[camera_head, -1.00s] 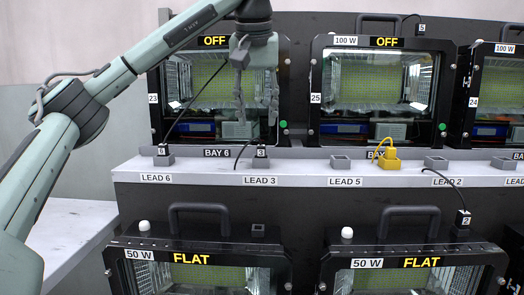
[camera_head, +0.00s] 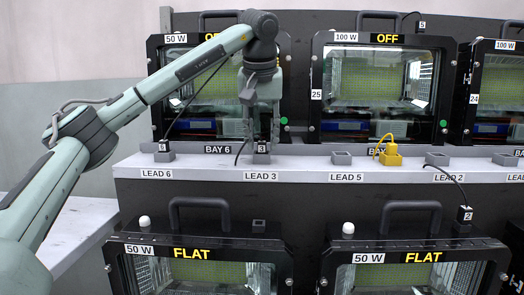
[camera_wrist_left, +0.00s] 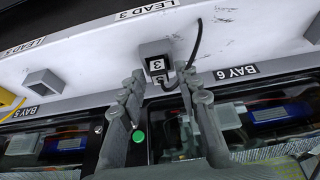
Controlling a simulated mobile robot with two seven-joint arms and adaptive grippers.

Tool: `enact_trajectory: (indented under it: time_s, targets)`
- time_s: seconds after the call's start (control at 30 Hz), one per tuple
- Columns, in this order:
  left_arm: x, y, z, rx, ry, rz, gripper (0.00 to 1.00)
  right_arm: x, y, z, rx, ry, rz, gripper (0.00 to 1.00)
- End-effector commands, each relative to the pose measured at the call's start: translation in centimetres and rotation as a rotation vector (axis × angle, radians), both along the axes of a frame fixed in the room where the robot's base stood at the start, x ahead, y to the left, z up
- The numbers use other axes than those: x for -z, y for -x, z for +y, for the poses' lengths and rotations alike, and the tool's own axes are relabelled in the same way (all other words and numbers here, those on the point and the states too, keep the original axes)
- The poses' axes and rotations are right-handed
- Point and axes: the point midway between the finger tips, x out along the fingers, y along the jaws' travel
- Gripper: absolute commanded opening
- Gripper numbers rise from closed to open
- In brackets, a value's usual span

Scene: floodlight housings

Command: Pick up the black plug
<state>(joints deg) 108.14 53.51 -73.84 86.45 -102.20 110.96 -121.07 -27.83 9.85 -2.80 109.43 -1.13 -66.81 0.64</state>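A black plug (camera_head: 262,147) with a white "3" tag sits in the grey holder above the LEAD 3 label. It also shows in the left wrist view (camera_wrist_left: 157,66), with a black cable leading off. My left gripper (camera_head: 261,132) points down just above this plug. Its fingers are apart with nothing held between them, and the left wrist view shows them either side of the plug's line (camera_wrist_left: 163,84). Other black plugs are one tagged 6 (camera_head: 164,147) at LEAD 6 and one tagged 2 (camera_head: 464,215) on a lower floodlight. My right gripper is out of view.
The LEAD 2 holder (camera_head: 437,159) is also empty. Floodlight housings stand close behind the white ledge (camera_head: 310,174) and below it.

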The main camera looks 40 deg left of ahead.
Motion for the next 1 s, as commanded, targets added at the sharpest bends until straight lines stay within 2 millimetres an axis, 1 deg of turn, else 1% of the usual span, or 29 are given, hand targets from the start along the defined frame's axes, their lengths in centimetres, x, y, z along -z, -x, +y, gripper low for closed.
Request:
enact_trajectory:
  time_s: [0.03, 0.2, 0.23, 0.5, 0.67, 0.77, 0.87, 1.0]
  targets:
    - [0.0, 0.0, 0.0, 0.000, 0.000, 0.000, 0.23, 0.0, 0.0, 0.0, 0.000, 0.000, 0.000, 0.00]
    - [0.0, 0.0, 0.0, 0.000, 0.000, 0.000, 0.02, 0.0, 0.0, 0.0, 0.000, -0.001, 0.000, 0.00]
    - [0.0, 0.0, 0.0, 0.000, 0.000, 0.000, 0.00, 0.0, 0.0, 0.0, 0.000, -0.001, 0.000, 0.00]
    - [-0.1, 0.0, 0.0, 0.000, 0.001, 0.000, 0.00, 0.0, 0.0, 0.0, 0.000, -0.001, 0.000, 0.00]
    - [-1.1, 0.0, 0.0, -0.001, 0.001, -0.002, 0.00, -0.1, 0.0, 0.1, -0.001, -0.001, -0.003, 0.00]
    - [-2.3, 0.0, -0.1, -0.001, 0.001, -0.002, 0.00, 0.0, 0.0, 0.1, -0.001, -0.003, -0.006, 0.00]
    - [-4.4, 0.0, -0.1, 0.000, 0.002, -0.003, 0.00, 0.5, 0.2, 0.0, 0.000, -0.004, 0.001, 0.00]
    - [-6.5, 2.9, 1.6, -0.002, -0.001, -0.005, 0.00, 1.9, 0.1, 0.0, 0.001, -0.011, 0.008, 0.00]
